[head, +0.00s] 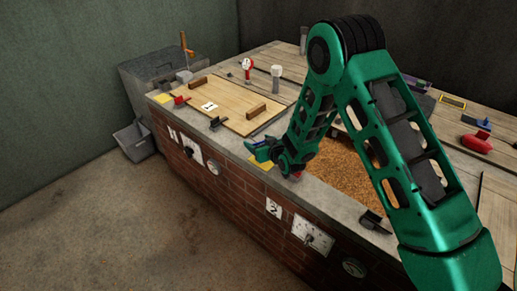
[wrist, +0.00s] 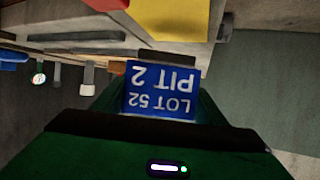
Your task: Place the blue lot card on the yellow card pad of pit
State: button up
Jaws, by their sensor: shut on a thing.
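A blue lot card (wrist: 160,92) reading "LOT 52 PIT 2" is between my gripper's (wrist: 165,62) fingers in the wrist view, its lettering upside down. My gripper (head: 257,150) is shut on it, and in the head view only a sliver of blue shows there. A yellow card pad (head: 261,164) lies on the front ledge near the panel numbered 2, just below my gripper in the picture. The wrist view shows a yellow pad (wrist: 172,18) at the top, apart from the card. Its far part is cut off by the frame.
A wooden lid (head: 230,105) marked 1 covers the left pit. Grain (head: 345,170) fills the open pit beside my arm. Another yellow pad (head: 164,98) is at the left corner. A red object (head: 477,143) lies at the right. My arm hides part of the bench.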

jog(key=shift+f, duration=1.5)
jog(key=o, duration=1.1)
jog(key=shift+c, duration=0.2)
jog(key=v, duration=1.2)
